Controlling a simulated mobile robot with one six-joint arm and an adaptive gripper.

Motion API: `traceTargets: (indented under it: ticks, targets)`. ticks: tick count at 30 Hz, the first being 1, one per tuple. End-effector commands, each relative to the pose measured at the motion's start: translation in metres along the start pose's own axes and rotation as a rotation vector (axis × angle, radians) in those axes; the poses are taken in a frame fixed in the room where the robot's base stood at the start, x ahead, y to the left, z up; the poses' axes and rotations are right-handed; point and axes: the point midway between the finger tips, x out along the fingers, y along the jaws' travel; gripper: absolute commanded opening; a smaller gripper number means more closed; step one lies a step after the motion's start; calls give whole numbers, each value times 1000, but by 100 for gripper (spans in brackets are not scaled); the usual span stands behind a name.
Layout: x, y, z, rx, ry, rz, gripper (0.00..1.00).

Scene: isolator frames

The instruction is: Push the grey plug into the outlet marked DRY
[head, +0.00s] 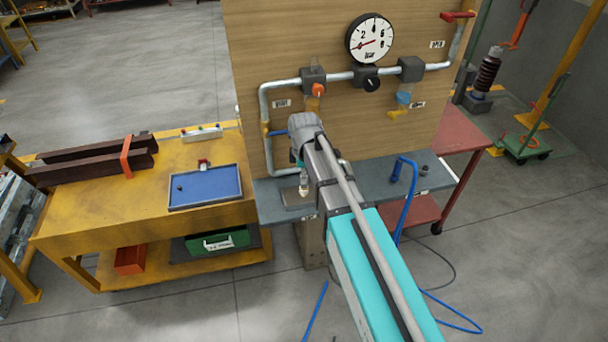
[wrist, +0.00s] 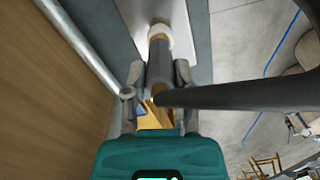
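My gripper (wrist: 158,75) points down over the shelf in front of the wooden panel. In the wrist view its two fingers close on the sides of a grey cylinder with a white end, which I take to be the grey plug (wrist: 160,58). In the head view the pale end of this piece (head: 303,188) hangs just above a flat metal plate (head: 296,202).
A pressure gauge (head: 369,39) and a black knob (head: 371,84) sit between the outlets. A blue hose (head: 407,200) stands on the shelf (head: 436,178) at right beside a small dark fitting (head: 425,171). A yellow bench (head: 90,215) with a blue tray (head: 205,187) stands left.

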Motion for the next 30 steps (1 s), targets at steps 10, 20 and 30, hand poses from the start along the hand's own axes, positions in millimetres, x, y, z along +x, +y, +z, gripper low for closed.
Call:
traceTargets:
  ticks: [10,20,30]
  targets:
    - [0,0,0,0,0,0,74]
    - [-2,0,0,1,0,0,74]
    - [-20,0,0,1,0,0,74]
